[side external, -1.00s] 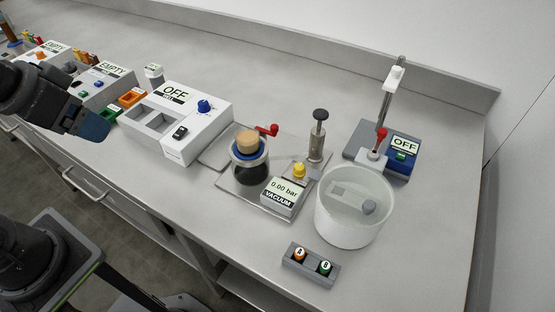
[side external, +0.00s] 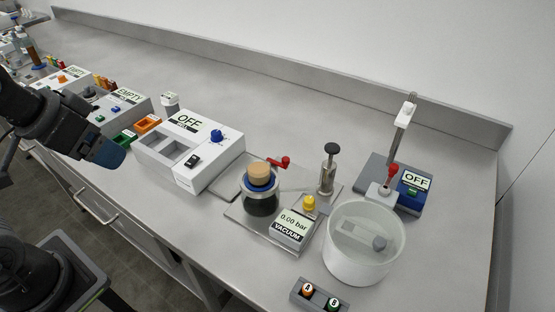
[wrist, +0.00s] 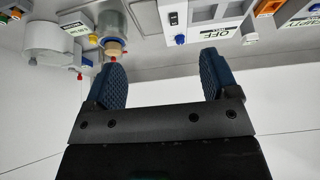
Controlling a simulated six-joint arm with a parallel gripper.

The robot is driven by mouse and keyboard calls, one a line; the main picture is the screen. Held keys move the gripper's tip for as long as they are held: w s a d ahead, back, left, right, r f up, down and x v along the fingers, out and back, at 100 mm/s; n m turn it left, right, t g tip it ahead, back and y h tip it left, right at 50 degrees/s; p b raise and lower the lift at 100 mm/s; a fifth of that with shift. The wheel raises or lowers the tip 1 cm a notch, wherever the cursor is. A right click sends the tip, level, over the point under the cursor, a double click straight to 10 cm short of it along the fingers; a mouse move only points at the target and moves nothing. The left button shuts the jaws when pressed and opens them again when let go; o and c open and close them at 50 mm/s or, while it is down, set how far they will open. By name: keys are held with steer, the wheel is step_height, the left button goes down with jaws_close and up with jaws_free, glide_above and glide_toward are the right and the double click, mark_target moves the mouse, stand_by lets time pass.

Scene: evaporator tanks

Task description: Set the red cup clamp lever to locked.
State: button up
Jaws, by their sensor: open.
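The red cup clamp lever (side external: 280,162) sticks out to the right, just behind a dark glass cup (side external: 262,203) with a tan stopper (side external: 260,172) and blue collar. In the wrist view, a small red piece (wrist: 113,59) shows beside the stopper, partly close to the left finger. Whether the lever is locked cannot be told. My gripper (side external: 106,151) is far to the left of the lever, above the bench's front side. In the wrist view my gripper (wrist: 162,78) is open, with nothing between its blue fingers.
A white OFF box (side external: 210,178) stands between my gripper and the cup. A vacuum gauge (side external: 291,229), a hand pump (side external: 328,172) and a white tub (side external: 362,255) with a red-knobbed stand (side external: 392,172) lie to the right. A button box (side external: 318,299) sits in front. The bench behind is clear.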

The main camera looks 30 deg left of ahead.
steer(key=shift+c, duration=0.6)
steer(key=w+r, duration=0.1)
steer(key=w, duration=0.1)
steer(key=w+d+r+m+g, duration=0.1)
steer(key=w+r, duration=0.1)
steer(key=w+d+r+m, duration=0.1)
steer(key=w, duration=0.1)
steer(key=shift+w+d+r, duration=0.25)
steer(key=shift+w+r, duration=0.1)
steer(key=shift+w, duration=0.05)
steer(key=c, duration=0.6)
steer(key=shift+o, duration=0.2)
steer(key=m+g, duration=0.5)
steer(key=m, duration=0.2)
glide_above(286, 158)
step_height(286, 158, down, 4)
step_height(286, 158, down, 14)
steer(key=shift+s+r, duration=0.1)
steer(key=shift+c, duration=0.2)
jaws_close()
